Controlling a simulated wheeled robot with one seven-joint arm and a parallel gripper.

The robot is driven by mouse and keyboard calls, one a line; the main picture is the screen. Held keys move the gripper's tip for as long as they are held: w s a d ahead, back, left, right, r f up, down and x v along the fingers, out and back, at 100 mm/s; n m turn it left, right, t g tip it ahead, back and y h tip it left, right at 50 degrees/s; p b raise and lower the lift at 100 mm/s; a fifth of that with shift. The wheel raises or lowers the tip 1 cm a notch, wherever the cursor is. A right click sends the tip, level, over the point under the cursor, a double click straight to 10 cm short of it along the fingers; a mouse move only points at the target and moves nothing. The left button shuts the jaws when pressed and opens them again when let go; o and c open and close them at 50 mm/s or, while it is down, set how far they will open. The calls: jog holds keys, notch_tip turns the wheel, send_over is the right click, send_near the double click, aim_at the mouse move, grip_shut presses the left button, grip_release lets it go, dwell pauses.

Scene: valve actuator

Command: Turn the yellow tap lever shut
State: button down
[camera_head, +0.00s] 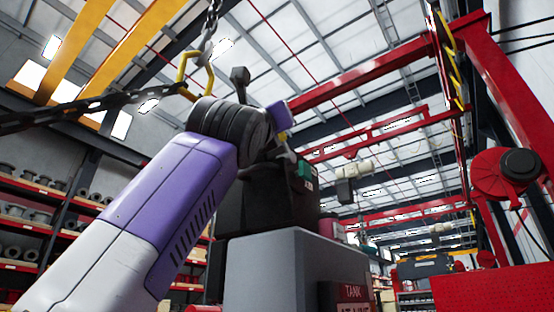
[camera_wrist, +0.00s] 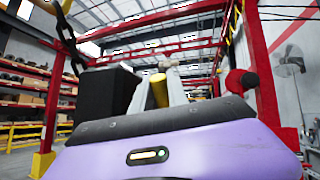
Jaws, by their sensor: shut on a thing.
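The yellow tap lever (camera_wrist: 159,90) shows in the wrist view as a short yellow cylinder, seen nearly end-on. My gripper (camera_wrist: 160,96) has a pale grey finger on each side of it and is shut on it. A pale metal fitting stands just behind the lever. In the head view my purple and white arm reaches up to a dark valve actuator box (camera_head: 262,203) on a grey block. My wrist hides most of the lever and the fingertips there. The lever's angle is hard to judge.
A dark box (camera_wrist: 105,92) stands close left of my gripper in the wrist view. A chain with a yellow hook (camera_head: 195,75) hangs near my arm. A grey block (camera_head: 285,268) and a tank sign (camera_head: 355,292) are below. Red gantry beams and a red reel (camera_head: 505,174) stand right.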

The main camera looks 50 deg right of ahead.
jog(key=shift+a+f+n+t+b, duration=0.15)
jog(key=shift+a+n+t+b, duration=0.15)
jog(key=shift+t+b, duration=0.35)
jog(key=c, duration=1.6)
grip_release()
jog(key=shift+s+a+f+b, duration=0.1)
jog(key=shift+a+f+b, duration=0.05)
jog(key=shift+f+b, duration=0.15)
jog(key=s+a, duration=0.1)
jog(key=a, duration=0.3)
jog(key=s+a+f+b, duration=0.1)
jog(key=s+a, duration=0.1)
jog(key=a, duration=0.2)
jog(key=s+a, duration=0.2)
jog(key=a, duration=0.2)
jog(key=shift+s+a+f, duration=0.15)
jog(key=shift+a+f, duration=0.1)
jog(key=shift+a, duration=0.1)
